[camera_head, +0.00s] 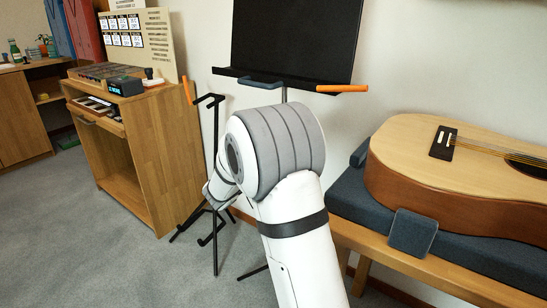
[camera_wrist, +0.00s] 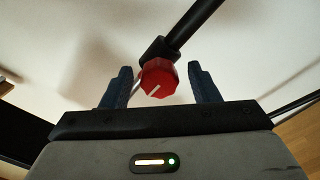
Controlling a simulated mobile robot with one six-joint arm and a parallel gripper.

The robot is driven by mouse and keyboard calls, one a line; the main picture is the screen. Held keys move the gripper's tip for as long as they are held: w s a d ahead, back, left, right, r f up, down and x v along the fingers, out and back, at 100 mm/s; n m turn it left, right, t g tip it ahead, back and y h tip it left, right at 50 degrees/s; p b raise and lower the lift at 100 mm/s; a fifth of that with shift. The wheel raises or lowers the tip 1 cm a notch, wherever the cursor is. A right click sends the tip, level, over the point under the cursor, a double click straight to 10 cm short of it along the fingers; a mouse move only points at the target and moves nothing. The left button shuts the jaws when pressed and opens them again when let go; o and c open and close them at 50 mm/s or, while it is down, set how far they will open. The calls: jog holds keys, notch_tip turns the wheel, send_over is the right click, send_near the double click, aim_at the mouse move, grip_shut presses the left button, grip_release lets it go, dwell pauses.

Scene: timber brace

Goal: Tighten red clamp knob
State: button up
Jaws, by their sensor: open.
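The red clamp knob (camera_wrist: 159,78) shows in the wrist view, with a pale line on its face. It sits on a black clamp (camera_wrist: 158,48) at the end of a dark tube (camera_wrist: 193,22). My gripper (camera_wrist: 158,84) is open, with one dark blue finger on each side of the knob. A gap shows between the knob and each finger. In the head view my white and grey arm hides the knob and my gripper. The black music stand (camera_head: 295,40) stands behind the arm there.
A guitar (camera_head: 405,165) lies on a padded wooden bench (camera_head: 455,272) at the right. A wooden cabinet (camera_head: 160,150) with a small black device (camera_head: 125,86) stands at the left. A thin black stand (camera_head: 215,150) is left of my arm. Grey carpet (camera_head: 90,245) is clear at front left.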

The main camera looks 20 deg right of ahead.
jog(key=p+v, duration=0.1)
jog(key=v, duration=0.6)
jog(key=shift+p, duration=0.35)
jog(key=s+d+r+g+y+p, duration=0.2)
jog(key=s+d+r+g+p, duration=0.15)
jog(key=s+r+p, duration=0.6)
jog(key=s+d+r+g+y+p, duration=0.25)
jog(key=s+r+g+p, duration=0.25)
jog(key=s+r+p, duration=0.4)
jog(key=s+a+r+n+y+p, duration=0.1)
jog(key=s+a+r+y+p, duration=0.4)
jog(key=r+p, duration=0.3)
jog(key=s+a+r+n+t+y+p, duration=0.1)
jog(key=s+a+r+y+p, duration=0.4)
jog(key=p, duration=0.6)
notch_tip(320, 180, up, 3)
jog(key=s+a, duration=0.2)
jog(key=shift+s+r+p, duration=0.2)
jog(key=shift+s+p, duration=0.1)
jog(key=shift+p, duration=0.1)
jog(key=shift+d+y, duration=0.15)
jog(key=shift+y, duration=0.1)
